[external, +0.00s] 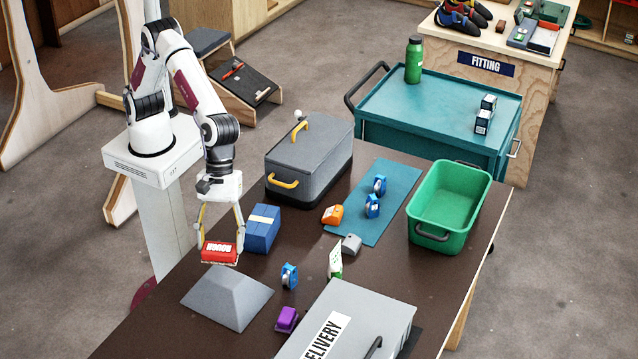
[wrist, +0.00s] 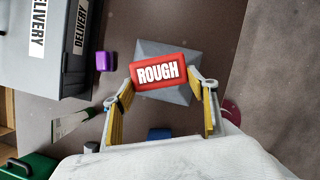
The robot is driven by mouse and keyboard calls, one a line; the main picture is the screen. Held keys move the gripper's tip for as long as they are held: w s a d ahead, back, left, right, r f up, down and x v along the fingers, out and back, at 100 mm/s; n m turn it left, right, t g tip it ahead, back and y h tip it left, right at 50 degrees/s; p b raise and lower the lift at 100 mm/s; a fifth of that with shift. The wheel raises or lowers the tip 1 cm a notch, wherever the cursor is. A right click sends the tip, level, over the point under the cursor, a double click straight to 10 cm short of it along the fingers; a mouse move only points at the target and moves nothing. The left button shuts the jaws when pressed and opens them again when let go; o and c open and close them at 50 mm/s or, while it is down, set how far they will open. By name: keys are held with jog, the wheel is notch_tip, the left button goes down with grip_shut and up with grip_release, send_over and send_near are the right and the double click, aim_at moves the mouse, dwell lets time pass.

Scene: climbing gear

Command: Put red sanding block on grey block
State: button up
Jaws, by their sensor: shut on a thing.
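The red sanding block (external: 220,252) is between the fingers of my gripper (external: 221,247), which is shut on it. In the wrist view the red sanding block (wrist: 159,72), with the word ROUGH on it, shows between the fingertips of my gripper (wrist: 162,80). The red block appears above the grey block's top; I cannot tell the exact gap.
A blue box (external: 262,228) stands close behind the gripper. A blue item (external: 289,276) and a purple block (external: 287,319) lie right of the grey block. A grey delivery case (external: 370,310) fills the near right. A grey toolbox (external: 310,165) and green bin (external: 450,200) stand farther back.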

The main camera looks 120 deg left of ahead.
jog(key=shift+f, duration=0.55)
jog(key=shift+f, duration=2.5)
jog(key=shift+f, duration=0.15)
jog(key=o, duration=1.1)
jog(key=v, duration=1.2)
